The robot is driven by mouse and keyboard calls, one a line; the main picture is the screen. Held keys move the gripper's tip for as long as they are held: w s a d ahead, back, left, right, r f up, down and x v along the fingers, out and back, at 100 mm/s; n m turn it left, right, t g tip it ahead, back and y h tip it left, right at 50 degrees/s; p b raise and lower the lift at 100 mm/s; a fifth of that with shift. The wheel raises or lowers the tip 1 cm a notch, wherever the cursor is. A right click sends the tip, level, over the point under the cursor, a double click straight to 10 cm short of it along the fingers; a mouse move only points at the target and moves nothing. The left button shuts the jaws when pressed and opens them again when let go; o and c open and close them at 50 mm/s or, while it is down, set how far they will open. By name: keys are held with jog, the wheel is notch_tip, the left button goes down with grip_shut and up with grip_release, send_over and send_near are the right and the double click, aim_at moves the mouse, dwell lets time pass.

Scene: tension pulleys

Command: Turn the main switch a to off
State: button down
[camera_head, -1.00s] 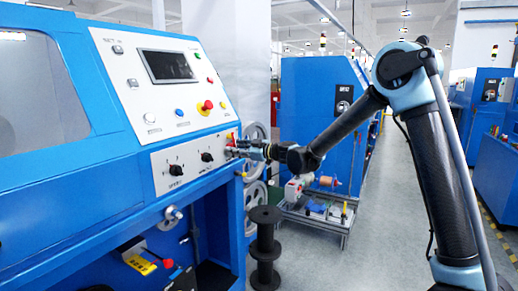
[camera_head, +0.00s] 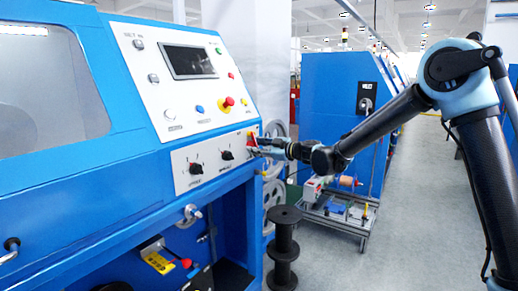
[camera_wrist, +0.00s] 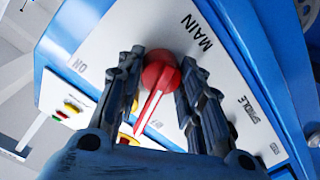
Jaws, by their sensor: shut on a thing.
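The main switch is a red rotary knob (camera_wrist: 160,76) on the white panel, beside the label MAIN. In the wrist view its long handle points down and slightly left, between my fingers. An ON mark (camera_wrist: 77,66) is on the panel to its left; another small mark near the handle's tip is partly hidden. My gripper (camera_wrist: 160,64) has one finger on each side of the knob and is shut on it. In the head view my gripper (camera_head: 261,146) is at the right end of the lower panel, covering most of the switch.
Two black knobs (camera_head: 196,168) (camera_head: 227,155) sit left of my gripper on the same panel. A red emergency button (camera_head: 228,102) is above. Black spools (camera_head: 284,240) stand on the floor below my arm. A cart (camera_head: 340,214) is behind, with open floor to the right.

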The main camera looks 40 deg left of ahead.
jog(key=c, duration=1.1)
grip_release()
jog(key=shift+w, duration=0.1)
jog(key=d, duration=0.8)
jog(key=w+d, duration=0.1)
jog(key=d, duration=0.3)
jog(key=shift+r, duration=0.3)
